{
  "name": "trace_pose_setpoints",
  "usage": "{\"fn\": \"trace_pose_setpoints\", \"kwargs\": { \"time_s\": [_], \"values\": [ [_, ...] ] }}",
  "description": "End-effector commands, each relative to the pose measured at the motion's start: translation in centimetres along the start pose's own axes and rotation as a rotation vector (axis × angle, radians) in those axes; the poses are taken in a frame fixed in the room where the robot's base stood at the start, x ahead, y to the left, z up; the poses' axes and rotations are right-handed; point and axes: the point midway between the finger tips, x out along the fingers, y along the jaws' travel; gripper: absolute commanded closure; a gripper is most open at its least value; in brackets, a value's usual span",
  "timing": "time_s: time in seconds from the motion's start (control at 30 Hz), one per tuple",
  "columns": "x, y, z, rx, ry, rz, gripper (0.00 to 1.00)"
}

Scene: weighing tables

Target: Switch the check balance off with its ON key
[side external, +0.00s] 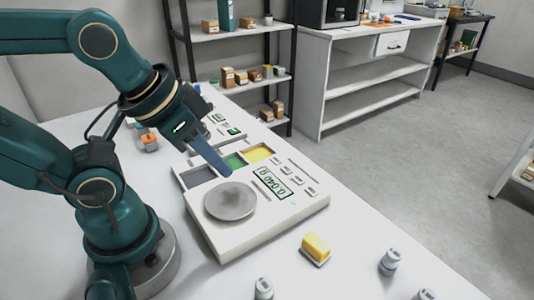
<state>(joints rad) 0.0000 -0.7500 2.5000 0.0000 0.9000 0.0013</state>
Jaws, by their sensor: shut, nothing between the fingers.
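A white balance (275,225) stands on the white table, with a round grey pan (230,201) that looks empty. Its lit display (273,187) reads about 0.040 g. Several small pale keys (312,190) lie beside the display; their labels are too small to read, so I cannot tell which is ON. My gripper (228,173) is shut and empty. Its blue fingers point down at the green compartment behind the pan; whether they touch anything is unclear. A second device with a small green display (218,118) is partly hidden behind my gripper. I cannot tell which device is the check balance.
Grey, green and yellow (258,153) compartments lie behind the pan. A yellow block (316,247) and several small metal weights (390,261) stand on the table at the front right. An orange-and-grey jar (149,142) stands left of my gripper. Shelves (230,88) stand behind.

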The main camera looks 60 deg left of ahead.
Motion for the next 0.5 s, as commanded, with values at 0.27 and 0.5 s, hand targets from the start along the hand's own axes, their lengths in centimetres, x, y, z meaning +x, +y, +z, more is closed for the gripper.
{"fn": "trace_pose_setpoints", "kwargs": {
  "time_s": [0.27, 0.5],
  "values": [
    [-0.2, -1.7, -2.2, 0.302, 0.074, -0.092, 1.0],
    [1.0, -3.9, -8.9, 1.099, 0.082, -0.322, 1.0]
  ]
}}
